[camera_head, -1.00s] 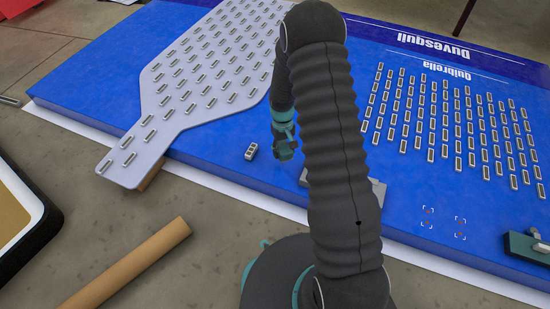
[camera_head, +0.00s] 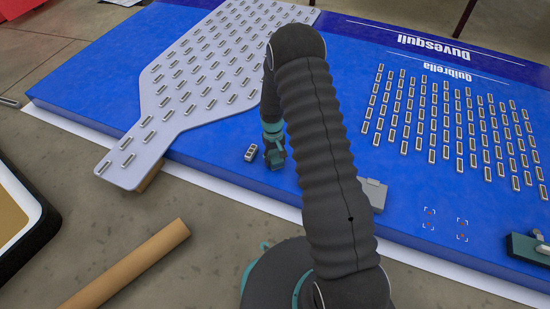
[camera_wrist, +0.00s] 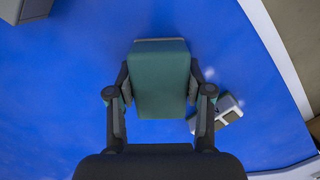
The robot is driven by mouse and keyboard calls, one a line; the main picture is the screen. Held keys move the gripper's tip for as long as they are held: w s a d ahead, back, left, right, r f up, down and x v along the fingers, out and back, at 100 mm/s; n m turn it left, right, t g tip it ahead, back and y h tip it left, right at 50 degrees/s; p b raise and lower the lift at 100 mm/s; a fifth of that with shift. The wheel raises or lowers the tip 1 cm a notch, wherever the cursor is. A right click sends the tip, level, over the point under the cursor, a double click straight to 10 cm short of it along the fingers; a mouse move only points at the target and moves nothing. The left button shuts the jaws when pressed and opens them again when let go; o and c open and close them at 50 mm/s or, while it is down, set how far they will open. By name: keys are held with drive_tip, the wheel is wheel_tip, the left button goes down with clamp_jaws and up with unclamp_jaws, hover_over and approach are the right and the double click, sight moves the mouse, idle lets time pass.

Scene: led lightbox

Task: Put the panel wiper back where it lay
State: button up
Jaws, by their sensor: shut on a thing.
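My gripper (camera_wrist: 160,120) is shut on a green block with a grey edge, which I take to be the panel wiper (camera_wrist: 160,80). In the head view my gripper (camera_head: 274,160) is low over the front part of the blue panel (camera_head: 220,150). The wiper can hardly be told from the gripper there, and I cannot tell whether it touches the panel. A loose LED module (camera_head: 251,153) lies just left of the gripper; in the wrist view the module (camera_wrist: 229,110) shows beside the right finger.
A grey flat block (camera_head: 375,190) lies right of my arm. Orange corner marks (camera_head: 445,223) are on bare blue surface farther right, near a dark green device (camera_head: 525,247). A light grey panel with LED modules (camera_head: 170,100) is left. A cardboard tube (camera_head: 125,265) lies in front.

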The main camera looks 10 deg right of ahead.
drive_tip(key=o, duration=1.1)
drive_tip(key=shift+f, duration=0.1)
wheel_tip(320, 180, up, 13)
drive_tip(key=w+p, duration=0.1)
drive_tip(key=p, duration=0.1)
wheel_tip(320, 180, up, 14)
drive_tip(key=t, duration=0.2)
hover_over(274, 153)
drive_tip(key=s, duration=0.3)
drive_tip(key=s+r+t, duration=0.1)
drive_tip(key=s+r, duration=0.6)
drive_tip(key=r, duration=0.4)
drive_tip(key=s+r+m+t, duration=0.1)
drive_tip(key=s+r, duration=0.3)
drive_tip(key=s, duration=0.7)
drive_tip(key=s+r+t, duration=0.3)
drive_tip(key=s+r, duration=0.2)
drive_tip(key=s, duration=0.5)
drive_tip(key=shift+s+r+m, duration=0.15)
drive_tip(key=shift+s+m, duration=0.25)
